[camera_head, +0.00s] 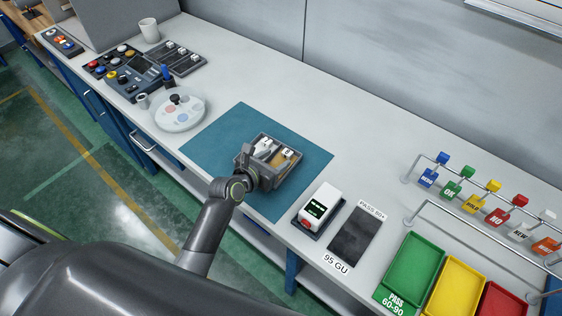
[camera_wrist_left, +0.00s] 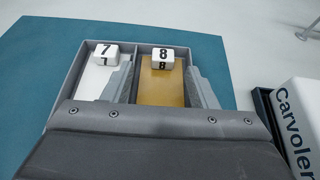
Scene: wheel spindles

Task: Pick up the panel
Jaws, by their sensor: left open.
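A grey divided box (camera_head: 297,165) sits on the teal mat, and its rim shows in the left wrist view (camera_wrist_left: 222,75). It holds a white panel (camera_wrist_left: 95,82) tagged 7 in the left slot and a tan panel (camera_wrist_left: 160,93) tagged 8 in the right slot. My left gripper (camera_head: 262,162) is over the near side of the box. In the left wrist view its two grey fingers (camera_wrist_left: 161,80) are apart, one on each side of the tan panel. I cannot tell whether they touch it. My right gripper is not in view.
Right of the teal mat (camera_head: 225,130) stands a white meter (camera_head: 320,203) beside a dark pad (camera_head: 355,235). Green (camera_head: 410,270), yellow (camera_head: 455,285) and red trays lie at the right, below a tagged rack. A round white dish (camera_head: 180,112) and button panels are at the left.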

